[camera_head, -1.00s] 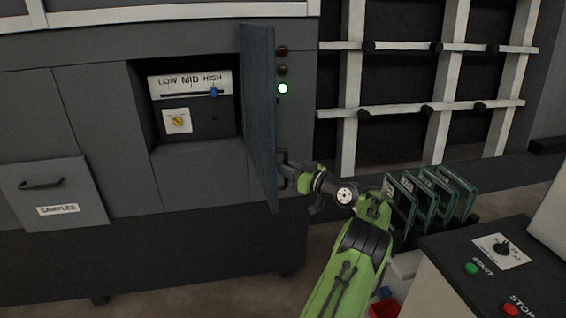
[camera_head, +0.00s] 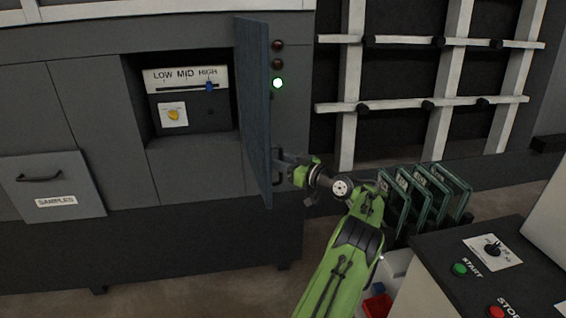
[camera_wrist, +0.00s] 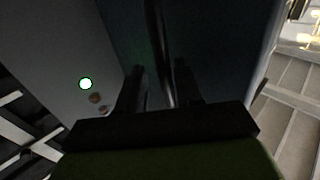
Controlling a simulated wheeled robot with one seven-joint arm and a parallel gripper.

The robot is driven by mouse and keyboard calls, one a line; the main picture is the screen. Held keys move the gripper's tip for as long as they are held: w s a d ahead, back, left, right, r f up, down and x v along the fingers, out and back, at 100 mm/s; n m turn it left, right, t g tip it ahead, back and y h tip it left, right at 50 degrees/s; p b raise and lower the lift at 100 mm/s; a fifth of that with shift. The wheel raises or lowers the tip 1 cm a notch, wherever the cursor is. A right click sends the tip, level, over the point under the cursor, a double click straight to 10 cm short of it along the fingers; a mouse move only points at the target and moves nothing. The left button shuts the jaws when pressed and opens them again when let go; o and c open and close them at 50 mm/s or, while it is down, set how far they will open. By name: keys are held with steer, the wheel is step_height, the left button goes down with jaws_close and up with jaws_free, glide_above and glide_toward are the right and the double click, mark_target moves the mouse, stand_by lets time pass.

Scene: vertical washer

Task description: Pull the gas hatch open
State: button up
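The gas hatch (camera_head: 254,110) is a dark grey-blue door standing swung out from the machine, seen nearly edge-on. The recess it covers (camera_head: 188,105) is exposed, with a LOW MID HIGH slider and a yellow knob. My gripper (camera_head: 286,167) is at the hatch's outer face, at its dark handle. In the wrist view, the handle bar (camera_wrist: 161,50) runs between the two fingers of my gripper (camera_wrist: 160,75). Dark gaps seem to show between the bar and the fingers, so the gripper looks open around it. The hatch face (camera_wrist: 210,50) fills the background.
A green lamp (camera_head: 278,84) glows beside the hatch below two dark red ones. Glass-like plates (camera_head: 425,195) stand in a rack right of my arm. A START/STOP console (camera_head: 480,262) is at lower right. A SAMPLES drawer (camera_head: 50,185) is at left.

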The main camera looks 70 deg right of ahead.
steer(key=shift+s+f, duration=0.1)
steer(key=shift+s, duration=0.15)
steer(key=v, duration=1.5)
steer(key=shift+s, duration=0.35)
steer(key=shift+a, duration=0.15)
